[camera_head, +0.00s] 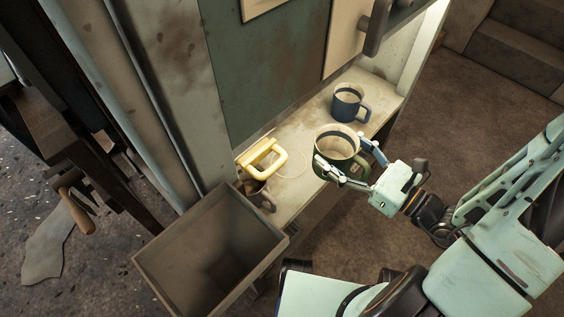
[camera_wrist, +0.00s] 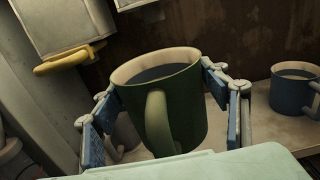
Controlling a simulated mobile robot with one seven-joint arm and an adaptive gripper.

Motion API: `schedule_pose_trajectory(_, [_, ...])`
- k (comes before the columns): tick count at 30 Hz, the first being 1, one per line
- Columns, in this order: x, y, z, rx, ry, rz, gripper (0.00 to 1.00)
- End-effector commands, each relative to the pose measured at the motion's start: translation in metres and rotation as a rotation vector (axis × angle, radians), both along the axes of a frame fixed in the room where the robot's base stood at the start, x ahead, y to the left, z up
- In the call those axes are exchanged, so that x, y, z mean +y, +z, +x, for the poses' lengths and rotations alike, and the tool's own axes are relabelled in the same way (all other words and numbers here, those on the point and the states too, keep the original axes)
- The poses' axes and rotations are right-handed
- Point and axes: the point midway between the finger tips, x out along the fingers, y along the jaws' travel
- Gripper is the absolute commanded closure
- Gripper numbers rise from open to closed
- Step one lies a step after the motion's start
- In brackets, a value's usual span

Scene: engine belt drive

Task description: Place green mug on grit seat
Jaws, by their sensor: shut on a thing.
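A dark green mug (camera_head: 338,143) with a cream rim is between the two fingers of my gripper (camera_head: 343,152), over the shelf's front edge. My gripper is shut on the mug from opposite sides. In the wrist view the green mug (camera_wrist: 183,112) is roughly upright, with dark contents and its handle towards the camera. I cannot tell its exact height above the shelf. No part is clearly recognizable as the grit seat; a thin pale ring (camera_head: 303,167) lies on the shelf (camera_head: 292,202) to the left of the mug.
A blue mug (camera_head: 348,102) stands on the shelf behind the green one. A yellow handle-shaped thing (camera_head: 264,157) is at the shelf's left end, above a dull grey-brown mug (camera_head: 266,198). An open grey bin (camera_head: 160,262) is at the front left. A lever (camera_head: 376,28) projects above.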

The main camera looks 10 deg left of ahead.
Motion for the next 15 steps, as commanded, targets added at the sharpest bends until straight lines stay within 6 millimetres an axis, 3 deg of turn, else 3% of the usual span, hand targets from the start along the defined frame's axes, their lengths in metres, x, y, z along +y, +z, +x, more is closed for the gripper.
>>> schedule_pose_trajectory(8, [0.002,-0.003,0.0,0.002,0.007,0.002,0.6])
schedule_pose_trajectory(15, [0.046,-0.029,0.029,0.002,0.011,0.004,0.6])
